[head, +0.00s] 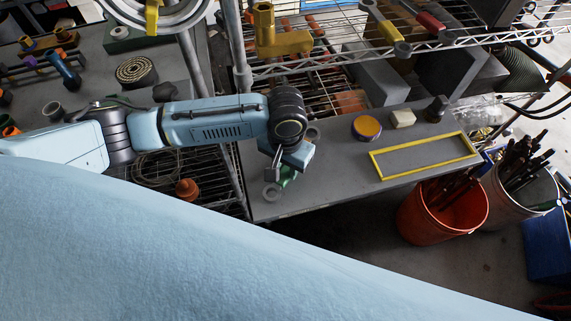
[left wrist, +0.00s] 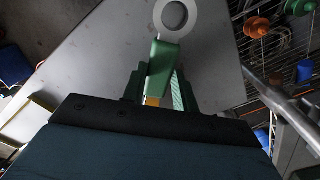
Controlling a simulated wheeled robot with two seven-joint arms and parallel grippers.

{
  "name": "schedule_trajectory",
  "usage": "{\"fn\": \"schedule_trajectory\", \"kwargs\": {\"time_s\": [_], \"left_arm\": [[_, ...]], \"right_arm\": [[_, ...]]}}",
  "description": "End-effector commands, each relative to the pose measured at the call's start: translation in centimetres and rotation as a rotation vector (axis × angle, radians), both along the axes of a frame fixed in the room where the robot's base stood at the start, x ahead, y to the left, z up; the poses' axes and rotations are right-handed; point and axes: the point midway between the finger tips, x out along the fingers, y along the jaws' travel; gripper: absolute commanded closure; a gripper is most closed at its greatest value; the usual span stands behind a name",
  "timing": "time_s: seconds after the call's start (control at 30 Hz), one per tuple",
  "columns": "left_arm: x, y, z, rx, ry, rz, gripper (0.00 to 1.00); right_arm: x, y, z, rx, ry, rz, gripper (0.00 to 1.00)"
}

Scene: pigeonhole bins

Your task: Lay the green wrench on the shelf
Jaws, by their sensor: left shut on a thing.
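The green wrench (left wrist: 160,62) has a green handle and a pale grey ring end. My left gripper (left wrist: 160,92) is shut on its handle, and the ring end sticks out beyond the fingers. In the head view the ring end (head: 271,192) shows below my left gripper (head: 287,174), over the left part of the grey shelf (head: 330,190). I cannot tell whether the wrench touches the shelf. A yellow rectangular outline (head: 424,174) marks the right part of the shelf, and its inside is empty. My right gripper is not in view.
Behind the outline on the shelf are a yellow and purple round tin (head: 367,127), a cream block (head: 402,118) and a dark item (head: 436,109). A wire shelf (head: 350,62) with tools hangs above. An orange bucket (head: 440,212) stands beyond the right front edge.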

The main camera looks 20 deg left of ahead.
Motion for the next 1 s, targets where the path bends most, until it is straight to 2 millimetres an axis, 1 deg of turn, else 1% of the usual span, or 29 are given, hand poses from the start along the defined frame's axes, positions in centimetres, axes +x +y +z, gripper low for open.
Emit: {"fn": "schedule_trajectory", "kwargs": {"time_s": [0.1, 0.13, 0.27, 0.3, 0.57, 0.67, 0.77, 1.0], "left_arm": [[0.0, 0.0, -0.2, -0.001, 0.000, 0.001, 0.99], [0.0, 0.0, -0.3, -0.001, 0.000, 0.001, 0.69], [0.0, 0.0, -0.2, -0.001, 0.000, 0.000, 0.52], [0.0, 0.0, -0.2, 0.000, 0.000, 0.000, 0.49], [0.0, 0.0, -0.2, 0.000, 0.000, 0.000, 0.49], [0.1, 0.0, 0.5, 0.000, -0.001, 0.000, 0.49], [0.1, 0.0, 2.0, -0.001, -0.002, -0.001, 0.49], [0.1, 0.0, 7.3, -0.002, -0.004, -0.001, 0.49]], "right_arm": [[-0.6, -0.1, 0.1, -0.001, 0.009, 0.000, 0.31], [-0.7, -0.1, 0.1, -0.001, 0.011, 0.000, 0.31], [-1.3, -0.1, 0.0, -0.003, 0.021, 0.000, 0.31], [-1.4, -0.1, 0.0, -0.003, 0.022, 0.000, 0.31], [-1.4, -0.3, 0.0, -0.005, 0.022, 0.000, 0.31], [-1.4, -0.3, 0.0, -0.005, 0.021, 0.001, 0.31], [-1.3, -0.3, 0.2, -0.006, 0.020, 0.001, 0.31], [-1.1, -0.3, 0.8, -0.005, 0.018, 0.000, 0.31]]}}
